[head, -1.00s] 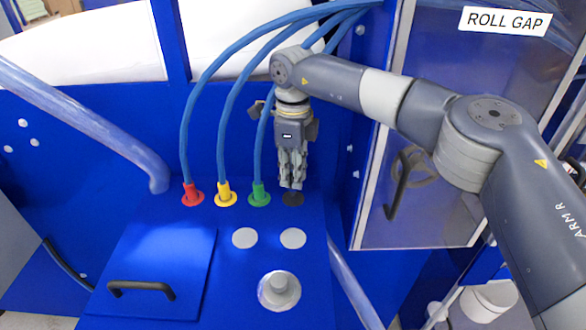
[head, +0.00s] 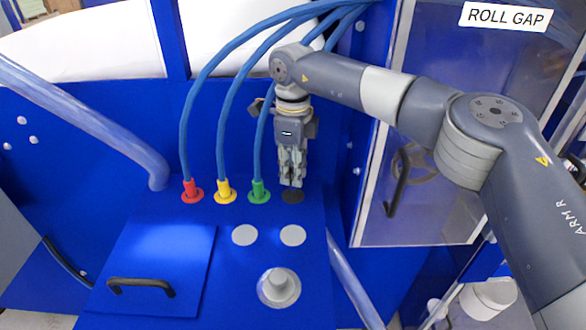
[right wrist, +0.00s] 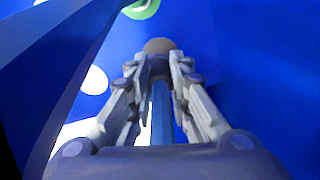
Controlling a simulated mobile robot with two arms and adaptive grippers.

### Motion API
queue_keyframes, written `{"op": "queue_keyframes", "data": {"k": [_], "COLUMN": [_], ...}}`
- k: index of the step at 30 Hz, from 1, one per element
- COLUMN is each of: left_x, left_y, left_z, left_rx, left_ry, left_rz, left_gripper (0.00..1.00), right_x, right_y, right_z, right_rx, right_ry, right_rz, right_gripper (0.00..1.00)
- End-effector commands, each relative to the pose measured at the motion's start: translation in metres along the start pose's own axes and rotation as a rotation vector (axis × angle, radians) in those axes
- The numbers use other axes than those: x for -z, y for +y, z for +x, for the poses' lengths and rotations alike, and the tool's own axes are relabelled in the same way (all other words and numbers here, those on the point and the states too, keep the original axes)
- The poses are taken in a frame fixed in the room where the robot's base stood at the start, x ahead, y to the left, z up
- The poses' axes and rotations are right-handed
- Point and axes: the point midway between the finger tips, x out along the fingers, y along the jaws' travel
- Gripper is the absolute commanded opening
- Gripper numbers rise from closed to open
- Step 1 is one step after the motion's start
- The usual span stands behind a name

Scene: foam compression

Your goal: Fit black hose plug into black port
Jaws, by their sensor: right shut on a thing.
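The black port (head: 292,197) is a dark disc at the right end of the row of ports on the blue panel. My right gripper (head: 291,182) points down just above it in the head view. In the right wrist view my right gripper (right wrist: 159,72) is shut on the black hose plug (right wrist: 159,66), with the blue hose (right wrist: 162,112) running back between the fingers. The plug lines up with the dark port (right wrist: 160,46) beyond the fingertips. The fingers hide the plug in the head view, and I cannot tell how deep it sits. My left gripper is out of view.
Red (head: 192,192), yellow (head: 225,192) and green (head: 259,192) plugs with blue hoses sit left of the black port. Two grey discs, a round knob (head: 279,288) and a black handle (head: 141,287) are nearer. A clear-panelled door (head: 425,210) stands to the right.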

Motion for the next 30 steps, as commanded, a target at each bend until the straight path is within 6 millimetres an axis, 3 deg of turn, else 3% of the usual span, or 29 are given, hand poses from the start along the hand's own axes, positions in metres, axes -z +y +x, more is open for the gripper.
{"op": "queue_keyframes", "data": {"k": [30], "left_x": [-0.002], "left_y": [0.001], "left_z": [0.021], "left_rx": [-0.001], "left_ry": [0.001], "left_rz": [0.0], "left_gripper": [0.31], "right_x": [0.0], "right_y": [0.0], "right_z": [0.032], "right_rx": [0.0], "right_ry": [0.0], "right_rz": [0.0], "right_gripper": [0.0]}}
